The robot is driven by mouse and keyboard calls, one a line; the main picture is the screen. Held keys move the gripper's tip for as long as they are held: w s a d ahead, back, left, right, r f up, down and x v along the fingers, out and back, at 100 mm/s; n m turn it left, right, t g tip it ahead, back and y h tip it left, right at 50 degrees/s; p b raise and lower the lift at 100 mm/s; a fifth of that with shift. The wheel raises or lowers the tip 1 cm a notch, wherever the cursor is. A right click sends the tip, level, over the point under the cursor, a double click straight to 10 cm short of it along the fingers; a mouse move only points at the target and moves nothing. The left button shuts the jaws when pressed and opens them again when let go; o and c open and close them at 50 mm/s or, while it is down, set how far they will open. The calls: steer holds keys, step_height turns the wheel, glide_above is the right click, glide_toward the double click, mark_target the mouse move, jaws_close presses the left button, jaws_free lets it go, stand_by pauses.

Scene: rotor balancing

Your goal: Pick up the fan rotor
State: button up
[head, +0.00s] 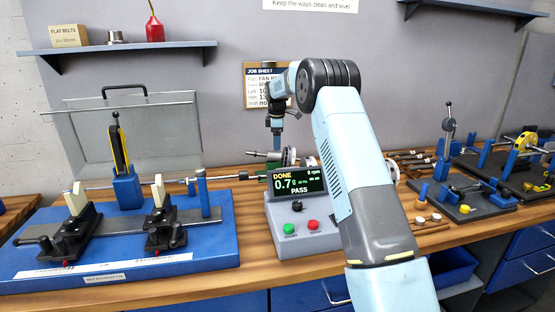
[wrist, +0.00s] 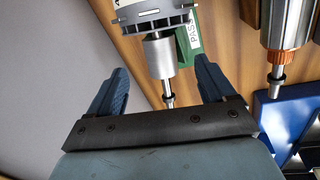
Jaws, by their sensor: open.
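The fan rotor (wrist: 155,20) shows at the top of the wrist view. It has a grey finned disc, a silver cylindrical hub and a thin shaft that runs down between my fingers. In the head view its silver end and disc (head: 288,157) show behind the display box, partly hidden by my arm. My gripper (wrist: 162,70) is open, with one blue-grey finger on each side of the shaft and space between fingers and metal. In the head view my gripper (head: 276,128) points down just above the rotor. A green tag reading PASS (wrist: 188,45) lies beside the hub.
A display box (head: 297,235) reads DONE and PASS. A blue balancing stand (head: 215,250) with a clear raised cover (head: 130,130) is at left. A copper-wound rotor (wrist: 285,40) is at the right of the wrist view. More fixtures (head: 475,195) stand at right.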

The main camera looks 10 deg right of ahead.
steer(key=shift+w+d+f, duration=0.15)
steer(key=shift+w+f, duration=0.05)
steer(key=shift+f, duration=0.9)
steer(key=shift+w+d+f, duration=0.1)
steer(key=shift+w+f, duration=0.05)
steer(key=shift+f, duration=0.95)
steer(key=shift+w+d+f, duration=0.15)
steer(key=shift+w+f, duration=0.05)
steer(key=shift+f, duration=0.9)
steer(key=shift+c, duration=0.5)
steer(key=shift+r, duration=0.15)
jaws_close()
steer(key=shift+r, duration=0.1)
step_height(320, 180, up, 10)
